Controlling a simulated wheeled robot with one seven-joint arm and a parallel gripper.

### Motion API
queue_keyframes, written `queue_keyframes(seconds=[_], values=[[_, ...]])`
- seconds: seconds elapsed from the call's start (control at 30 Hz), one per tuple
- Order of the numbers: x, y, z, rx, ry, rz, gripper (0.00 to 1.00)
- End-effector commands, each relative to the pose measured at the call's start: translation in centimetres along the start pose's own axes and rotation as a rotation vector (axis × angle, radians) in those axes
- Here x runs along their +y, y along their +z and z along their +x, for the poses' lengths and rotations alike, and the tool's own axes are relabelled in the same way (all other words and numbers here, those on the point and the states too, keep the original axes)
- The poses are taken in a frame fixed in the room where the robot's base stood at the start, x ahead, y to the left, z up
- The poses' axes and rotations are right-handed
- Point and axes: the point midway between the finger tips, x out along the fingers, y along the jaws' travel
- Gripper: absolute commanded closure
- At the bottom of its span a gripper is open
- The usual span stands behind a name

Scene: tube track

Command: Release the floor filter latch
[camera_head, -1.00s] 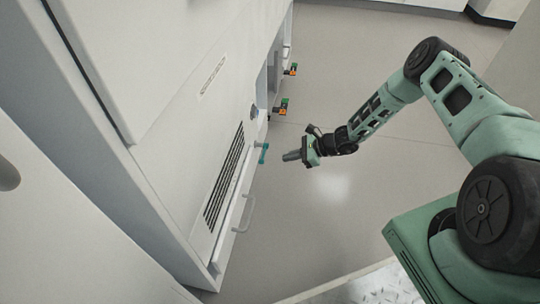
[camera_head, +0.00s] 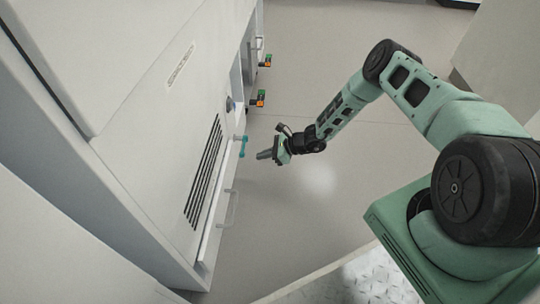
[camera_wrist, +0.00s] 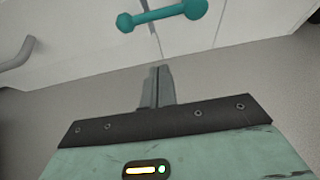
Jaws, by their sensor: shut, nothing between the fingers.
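In the wrist view the teal handle (camera_wrist: 160,14) is a bar with rounded ends, lying across the top in front of a white panel. My gripper (camera_head: 262,155) is just right of the handle in the head view, apart from it. In the wrist view my gripper's fingers (camera_wrist: 157,84) are together and empty, pointing toward the handle with a gap between.
The slatted vent (camera_head: 204,172) and a pale pull handle (camera_head: 231,208) are on the same cabinet. Two orange-green fittings (camera_head: 258,98) (camera_head: 266,61) stick out farther along. Grey floor (camera_head: 345,190) is open to the right of the cabinet.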

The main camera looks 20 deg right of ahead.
Motion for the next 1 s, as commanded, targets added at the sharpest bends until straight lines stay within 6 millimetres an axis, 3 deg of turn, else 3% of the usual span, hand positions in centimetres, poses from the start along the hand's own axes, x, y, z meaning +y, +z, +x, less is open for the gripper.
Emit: queue_keyframes(seconds=[0.03,0.2,0.3,0.53,1.0], values=[[0.0,-0.5,1.6,0.000,0.002,-0.003,1.00],[0.0,-0.5,5.1,-0.002,0.002,-0.003,1.00],[-0.2,1.3,4.2,-0.002,-0.001,-0.003,1.00],[-0.1,3.3,3.5,-0.001,-0.001,-0.001,1.00],[0.0,3.8,3.2,-0.001,0.000,0.000,1.00]])
